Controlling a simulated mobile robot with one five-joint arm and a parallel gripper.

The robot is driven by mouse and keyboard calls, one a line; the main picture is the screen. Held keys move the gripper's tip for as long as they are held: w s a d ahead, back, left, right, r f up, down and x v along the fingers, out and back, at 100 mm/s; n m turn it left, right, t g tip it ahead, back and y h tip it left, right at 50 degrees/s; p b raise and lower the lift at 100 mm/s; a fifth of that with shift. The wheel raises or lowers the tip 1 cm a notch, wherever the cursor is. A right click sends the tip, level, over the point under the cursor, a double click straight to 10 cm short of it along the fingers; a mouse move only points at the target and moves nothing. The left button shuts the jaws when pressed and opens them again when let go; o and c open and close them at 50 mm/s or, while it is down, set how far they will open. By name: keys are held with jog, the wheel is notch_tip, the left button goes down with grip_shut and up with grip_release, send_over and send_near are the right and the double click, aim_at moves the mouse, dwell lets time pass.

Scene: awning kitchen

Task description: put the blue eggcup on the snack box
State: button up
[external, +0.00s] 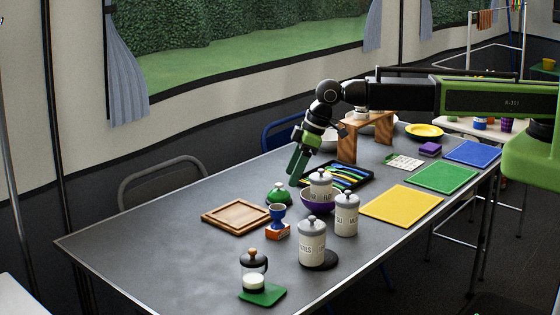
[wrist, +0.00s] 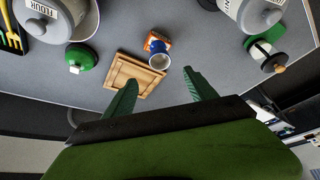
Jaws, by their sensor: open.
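The blue eggcup (external: 278,212) stands upright on the small orange-and-white snack box (external: 277,231), near the middle of the grey table. In the wrist view the eggcup (wrist: 160,61) shows from above, overlapping the snack box (wrist: 151,41). My gripper (external: 295,172) is open and empty, raised above and behind the eggcup, clear of it. In the wrist view my two green fingers (wrist: 160,83) are spread apart, with the eggcup beyond their tips and nothing between them.
A wooden tray (external: 236,217) lies left of the box, and a green domed lid (external: 280,193) sits just behind. A glass jar (external: 254,272) stands on a green mat in front. The table's left end is clear.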

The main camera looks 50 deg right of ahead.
jog(key=w+d+m, duration=0.1)
jog(key=d, duration=0.5)
jog(key=w+d+m+h, duration=0.1)
jog(key=d, duration=0.5)
jog(key=w+d+f, duration=0.1)
jog(key=d, duration=0.5)
jog(key=shift+d+m+h, duration=0.15)
jog(key=shift+m+h, duration=0.15)
jog(key=shift+m, duration=0.1)
jog(key=s+d+m+g, duration=0.1)
jog(key=s+d+m, duration=0.2)
jog(key=d, duration=1.3)
jog(key=s+d+m+g+h, duration=0.1)
jog(key=s+d, duration=0.4)
jog(key=d, duration=1.2)
jog(key=shift+s+f+m+g+h, duration=0.3)
jog(key=shift+m+g, duration=0.3)
jog(key=shift+m, duration=0.5)
jog(key=shift+w, duration=0.1)
